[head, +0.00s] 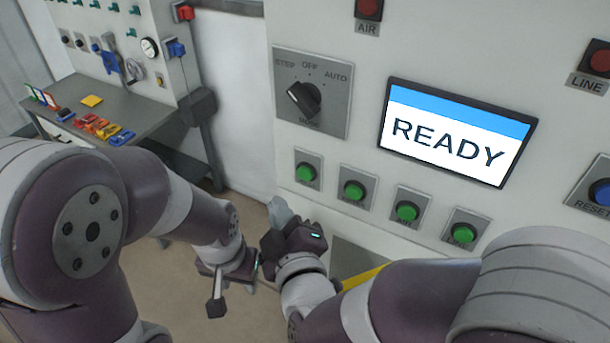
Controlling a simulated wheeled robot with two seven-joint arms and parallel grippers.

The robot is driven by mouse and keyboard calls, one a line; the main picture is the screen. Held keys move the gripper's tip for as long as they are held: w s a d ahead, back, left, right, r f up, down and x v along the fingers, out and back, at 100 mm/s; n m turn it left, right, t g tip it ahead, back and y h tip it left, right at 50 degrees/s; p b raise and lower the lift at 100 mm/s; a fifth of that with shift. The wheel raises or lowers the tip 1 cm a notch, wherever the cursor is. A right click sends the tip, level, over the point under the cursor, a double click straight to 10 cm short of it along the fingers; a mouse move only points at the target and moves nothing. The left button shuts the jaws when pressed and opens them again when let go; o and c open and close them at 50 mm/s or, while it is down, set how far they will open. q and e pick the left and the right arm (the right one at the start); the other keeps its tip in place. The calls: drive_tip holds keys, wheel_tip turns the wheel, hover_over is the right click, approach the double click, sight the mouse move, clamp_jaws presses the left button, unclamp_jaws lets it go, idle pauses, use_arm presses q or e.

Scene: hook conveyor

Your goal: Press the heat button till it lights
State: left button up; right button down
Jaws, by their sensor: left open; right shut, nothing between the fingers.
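A row of several green buttons runs along the white panel below the screen: the leftmost button (306,173), the second button (354,190), the third button (407,211) and the rightmost button (463,233). Their small labels are too blurred to tell surely which one is heat. None is clearly glowing. My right gripper (280,209) is shut and empty, its fingertips pointing up, below and left of the leftmost button and apart from it. My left gripper (240,297) is open and empty, lower down, pointing toward the floor.
The screen (455,132) reads READY. A mode dial (304,98) is at the panel's upper left. Red buttons (369,8) and a blue reset button (601,192) are also on the panel. A grey workbench (150,105) with coloured parts stands at the left.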

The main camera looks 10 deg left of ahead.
drive_tip(key=shift+w+d+b, duration=0.15)
drive_tip(key=shift+w+d, duration=0.15)
drive_tip(key=shift+w, duration=0.55)
drive_tip(key=shift+w+d+b, duration=0.1)
drive_tip(key=shift+w+d, duration=0.15)
drive_tip(key=shift+w, duration=0.6)
drive_tip(key=shift+w+d+b, duration=0.15)
drive_tip(key=shift+w+d, duration=0.15)
drive_tip(key=shift+w, duration=0.55)
drive_tip(key=shift+w+d, duration=0.15)
drive_tip(key=shift+w, duration=0.25)
drive_tip(key=shift+w+d, duration=0.15)
drive_tip(key=shift+w, duration=0.2)
idle(0.6)
drive_tip(key=shift+s, duration=0.1)
drive_tip(key=shift+s+a, duration=0.25)
drive_tip(key=shift+s, duration=0.4)
drive_tip(key=s, duration=0.1)
drive_tip(key=s+a, duration=0.1)
drive_tip(key=s, duration=0.2)
drive_tip(key=shift+s+a, duration=0.35)
drive_tip(key=shift+a, duration=0.05)
